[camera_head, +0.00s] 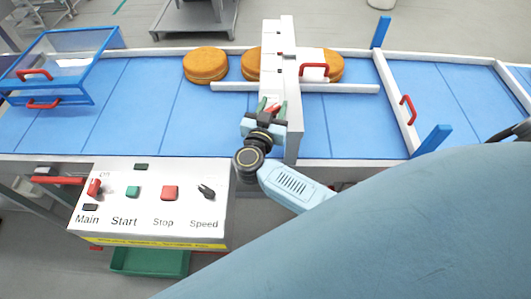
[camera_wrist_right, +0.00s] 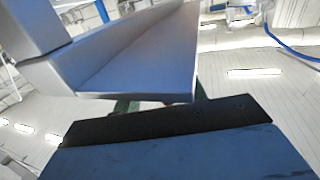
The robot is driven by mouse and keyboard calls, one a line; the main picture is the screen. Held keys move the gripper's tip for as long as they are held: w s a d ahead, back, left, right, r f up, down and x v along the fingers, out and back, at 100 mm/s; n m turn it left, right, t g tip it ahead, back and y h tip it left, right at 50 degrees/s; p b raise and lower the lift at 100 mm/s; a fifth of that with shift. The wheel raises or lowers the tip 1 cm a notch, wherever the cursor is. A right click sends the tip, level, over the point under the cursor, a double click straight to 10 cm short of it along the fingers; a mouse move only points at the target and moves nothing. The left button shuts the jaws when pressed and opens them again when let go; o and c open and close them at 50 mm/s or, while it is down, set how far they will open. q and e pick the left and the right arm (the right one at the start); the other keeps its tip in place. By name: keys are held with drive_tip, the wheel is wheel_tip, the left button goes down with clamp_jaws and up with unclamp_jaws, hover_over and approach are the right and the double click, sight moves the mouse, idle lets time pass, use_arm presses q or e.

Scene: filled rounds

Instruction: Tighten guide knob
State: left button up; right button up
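A white guide frame (camera_head: 287,85) spans the blue conveyor (camera_head: 140,100) in the head view. A small red part (camera_head: 272,108), which looks like the guide knob, shows low on the frame's near side. My right gripper (camera_head: 272,104) has its green-tipped fingers apart, one on each side of that part; whether they touch it is unclear. In the right wrist view a grey metal plate (camera_wrist_right: 125,60) hides most of the fingers and nearly all the red part. My left gripper is not in view.
Orange round cakes (camera_head: 205,64) lie on the belt, some behind the frame. A control panel (camera_head: 150,205) with Main, Start, Stop and Speed controls stands at the front left. A clear blue-framed cover (camera_head: 62,62) stands over the belt's left end. My arm fills the lower right.

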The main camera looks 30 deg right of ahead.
drive_tip(key=n+t+y+b, duration=0.2)
drive_tip(key=n+t+y, duration=0.1)
drive_tip(key=y, duration=0.1)
drive_tip(key=shift+f+b, duration=0.15)
drive_tip(key=shift+b, duration=0.15)
drive_tip(key=v, duration=1.4)
drive_tip(key=s+a+f+n+y+b, duration=0.1)
drive_tip(key=f+n+y+b, duration=0.3)
drive_tip(key=f, duration=1.3)
drive_tip(key=s+a+f+n+g+y+b, duration=0.1)
drive_tip(key=f+n+y+b, duration=0.4)
drive_tip(key=f, duration=1.2)
drive_tip(key=shift+s+a+f+n+g+y, duration=0.3)
drive_tip(key=shift+s+a+n+y, duration=0.1)
drive_tip(key=shift+a+y, duration=0.5)
